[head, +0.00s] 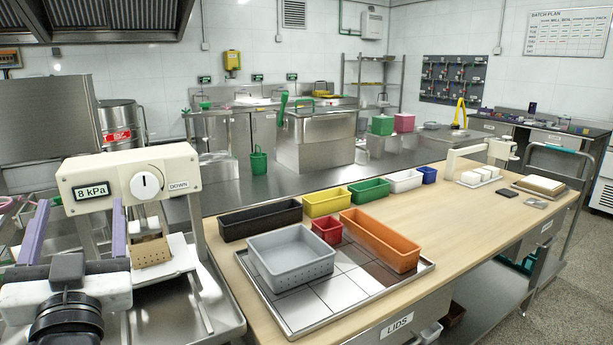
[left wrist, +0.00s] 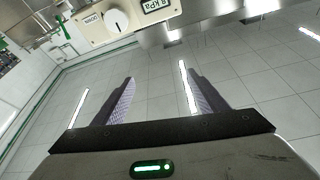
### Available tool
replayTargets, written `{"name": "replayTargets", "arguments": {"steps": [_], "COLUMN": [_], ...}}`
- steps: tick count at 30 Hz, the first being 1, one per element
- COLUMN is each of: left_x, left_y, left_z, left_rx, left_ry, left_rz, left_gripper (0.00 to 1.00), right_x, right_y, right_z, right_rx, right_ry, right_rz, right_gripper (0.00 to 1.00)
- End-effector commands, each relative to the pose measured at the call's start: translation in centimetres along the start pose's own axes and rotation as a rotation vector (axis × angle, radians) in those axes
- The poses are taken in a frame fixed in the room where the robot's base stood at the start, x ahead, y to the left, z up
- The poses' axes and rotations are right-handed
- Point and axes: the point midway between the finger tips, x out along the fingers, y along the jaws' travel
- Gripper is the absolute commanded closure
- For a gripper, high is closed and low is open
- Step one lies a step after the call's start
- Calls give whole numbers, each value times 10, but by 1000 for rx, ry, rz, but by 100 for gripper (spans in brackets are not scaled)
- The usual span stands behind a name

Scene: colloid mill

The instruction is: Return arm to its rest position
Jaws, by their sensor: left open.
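My left gripper (head: 76,232) is at the left of the head view, in front of the cream machine with the dial (head: 128,182). Its two purple fingers stand apart with nothing between them. In the left wrist view the open fingers (left wrist: 158,98) point over bare tiled floor, and the machine head (left wrist: 122,20) shows upside down at the top. The machine's display reads 8 kPa and its dial stands by the word DOWN. A small tan perforated box (head: 151,251) sits under the machine's head. My right gripper does not show.
A wooden table (head: 480,217) stands to the right. It holds a metal tray (head: 350,290) with a grey bin (head: 290,262), a red bin (head: 327,230) and an orange bin (head: 380,239). More coloured bins line its back edge. The machine (head: 97,190) stands close to my left gripper.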

Motion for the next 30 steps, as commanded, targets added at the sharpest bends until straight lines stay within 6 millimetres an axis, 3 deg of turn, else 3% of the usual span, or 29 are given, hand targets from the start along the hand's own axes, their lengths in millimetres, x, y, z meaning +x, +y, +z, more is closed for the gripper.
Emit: {"name": "replayTargets", "arguments": {"steps": [4,8,14,17,21,24,30], "left_x": [-7,-16,-62,-100,-182,-234,-315], "left_y": [14,25,37,45,53,54,51], "left_z": [46,87,148,189,245,268,290], "left_rx": [8,12,28,47,88,115,158], "left_ry": [-131,-252,-472,-632,-904,-1057,-1280], "left_rz": [47,91,180,253,394,483,627], "left_gripper": [34,34,34,34,34,34,34], "right_x": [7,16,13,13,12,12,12], "right_y": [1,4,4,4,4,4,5], "right_z": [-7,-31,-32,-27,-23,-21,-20], "right_rx": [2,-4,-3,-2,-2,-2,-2], "right_ry": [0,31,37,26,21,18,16], "right_rz": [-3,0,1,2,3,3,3], "right_gripper": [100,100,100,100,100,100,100]}}
